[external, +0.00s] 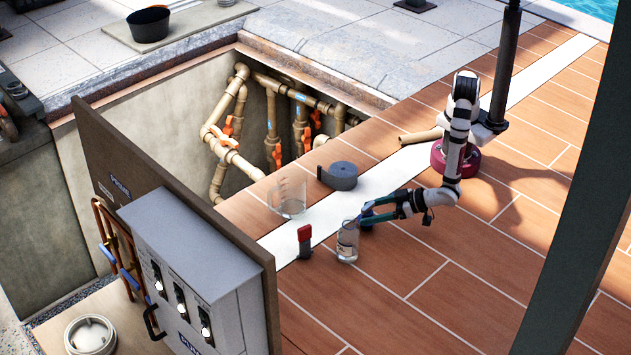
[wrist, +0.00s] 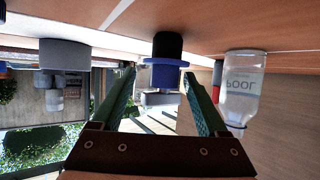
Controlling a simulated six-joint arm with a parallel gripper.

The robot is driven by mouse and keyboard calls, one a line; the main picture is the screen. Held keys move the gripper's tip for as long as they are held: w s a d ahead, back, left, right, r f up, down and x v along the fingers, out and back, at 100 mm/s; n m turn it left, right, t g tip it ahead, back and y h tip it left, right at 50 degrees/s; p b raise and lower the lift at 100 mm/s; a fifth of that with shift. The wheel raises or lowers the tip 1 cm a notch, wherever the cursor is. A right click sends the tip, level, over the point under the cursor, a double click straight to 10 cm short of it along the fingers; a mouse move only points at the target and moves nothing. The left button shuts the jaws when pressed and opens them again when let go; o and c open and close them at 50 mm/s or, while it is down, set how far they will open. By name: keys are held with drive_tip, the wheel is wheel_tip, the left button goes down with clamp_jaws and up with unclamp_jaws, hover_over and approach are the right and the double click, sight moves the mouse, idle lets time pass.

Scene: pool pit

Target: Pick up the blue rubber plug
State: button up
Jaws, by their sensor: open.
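The blue rubber plug (wrist: 165,74), with a black part against the floor, shows in the wrist view, where the floor is at the top. It stands between the two fingertips, seemingly a little beyond them. My gripper (wrist: 160,84) is open, with a gap between each green finger and the plug; no contact shows. In the external view my gripper (external: 367,214) is low over the tiles, just right of the clear bottle. The plug is not clearly made out there, near or behind the fingers.
The clear bottle (external: 347,243) stands close by; it is also in the wrist view (wrist: 242,85). A red and black item (external: 304,241), a clear jug (external: 289,198) and a grey roll (external: 340,177) stand to the left. Beyond is the open pit with pipes (external: 222,140). Tiles at right are clear.

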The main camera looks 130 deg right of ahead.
sight(361, 216)
drive_tip(key=x, duration=0.4)
drive_tip(key=shift+w+f, duration=0.2)
drive_tip(key=shift+w, duration=0.2)
clamp_jaws()
